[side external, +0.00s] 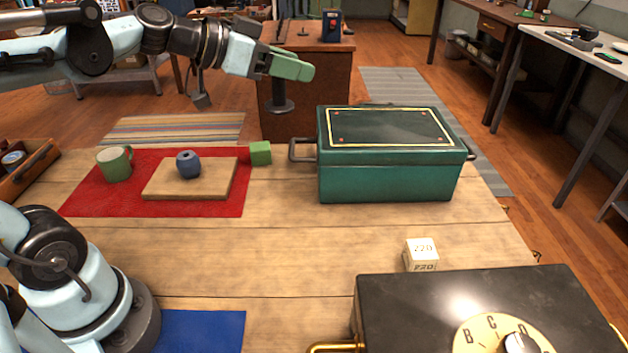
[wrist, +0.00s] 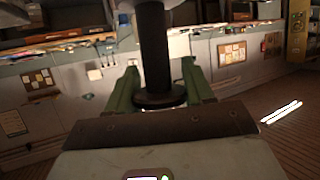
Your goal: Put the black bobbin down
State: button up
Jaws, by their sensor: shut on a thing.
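My gripper (side external: 296,67) is shut on the black bobbin (side external: 279,94), high in the air beyond the table's far edge. In the side view the bobbin hangs below the green fingers, roughly upright, with a round flange at its lower end. In the wrist view the bobbin's dark shaft (wrist: 153,45) stands between the two green fingers (wrist: 160,88), with a flange near them. The bobbin touches no surface that I can see.
The wooden table (side external: 270,240) has clear wood at its middle. A red mat (side external: 92,200) carries a green mug (side external: 115,165) and a board (side external: 160,187) with a blue pot (side external: 188,164). A green cube (side external: 260,153), a green chest (side external: 390,178), a 220 block (side external: 421,254) and a dial box (side external: 400,305) stand around.

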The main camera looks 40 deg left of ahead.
aim_at(273, 91)
jog(key=shift+s+a+r, duration=0.15)
jog(key=shift+a+r, duration=0.1)
jog(key=shift+a, duration=0.2)
jog(key=shift+s+a+f+n+y, duration=0.1)
jog(key=shift+a+n+y, duration=0.05)
jog(key=shift+n+y, duration=0.15)
jog(key=f, duration=0.1)
jog(key=f+n+y, duration=0.1)
jog(key=f, duration=0.1)
jog(key=s+f+n+y, duration=0.1)
jog(key=shift+a+f+t, duration=0.1)
jog(key=shift+f+t, duration=0.3)
jog(key=s+f+n+y, duration=0.1)
jog(key=s+f+y, duration=0.1)
jog(key=s+f, duration=0.2)
notch_tip(273, 91, down, 2)
jog(key=shift+f, duration=0.1)
jog(key=shift+s, duration=0.1)
